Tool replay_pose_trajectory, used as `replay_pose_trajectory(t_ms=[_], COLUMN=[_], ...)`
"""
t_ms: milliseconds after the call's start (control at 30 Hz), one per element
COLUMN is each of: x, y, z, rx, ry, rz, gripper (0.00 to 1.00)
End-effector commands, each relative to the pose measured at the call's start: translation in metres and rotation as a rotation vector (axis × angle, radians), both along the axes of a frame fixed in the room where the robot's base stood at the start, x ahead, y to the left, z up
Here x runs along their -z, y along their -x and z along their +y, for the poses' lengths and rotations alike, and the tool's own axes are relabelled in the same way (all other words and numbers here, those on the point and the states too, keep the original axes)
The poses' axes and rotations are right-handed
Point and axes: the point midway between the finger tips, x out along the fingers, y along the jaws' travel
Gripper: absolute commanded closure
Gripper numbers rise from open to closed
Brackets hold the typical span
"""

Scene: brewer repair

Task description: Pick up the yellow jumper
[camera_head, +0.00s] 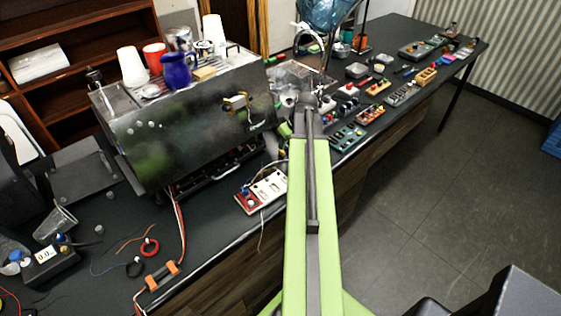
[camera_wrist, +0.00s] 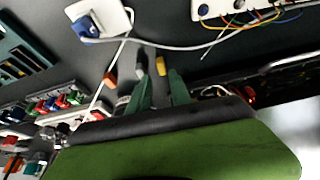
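A small yellow piece (camera_wrist: 160,66), which looks like the yellow jumper, lies on the dark bench top in the wrist view. My gripper (camera_wrist: 161,77) shows there with two dark green fingers spread apart. The yellow piece is just beyond the fingertips, in line with the gap between them. I cannot tell the height between fingers and bench. In the head view my arm and the clutter hide the yellow jumper, and my fingers are not clear.
A white block with a blue plug (camera_wrist: 88,26) and a white cable lie close by, with a white wired board (camera_wrist: 235,10) to the right. In the head view a large metal brewer (camera_head: 190,120) stands left of my arm. Several small boards and parts crowd the bench to the right.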

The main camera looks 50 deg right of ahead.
Motion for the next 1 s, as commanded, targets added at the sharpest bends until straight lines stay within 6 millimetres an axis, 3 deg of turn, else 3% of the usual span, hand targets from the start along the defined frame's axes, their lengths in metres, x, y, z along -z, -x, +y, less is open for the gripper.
replay_pose_trajectory(t_ms=[67,400,633,833,1000], x=[0.002,0.051,0.047,0.047,0.047], y=[-0.001,-0.017,-0.018,-0.017,-0.017], z=[0.0,0.0,0.001,0.0,0.0], rx=[0.0,0.001,0.001,0.001,0.001], ry=[0.0,0.0,0.001,0.001,0.001], rz=[0.0,0.0,0.0,0.0,0.0], gripper=[0.75,0.75,0.75,1.0,1.0])
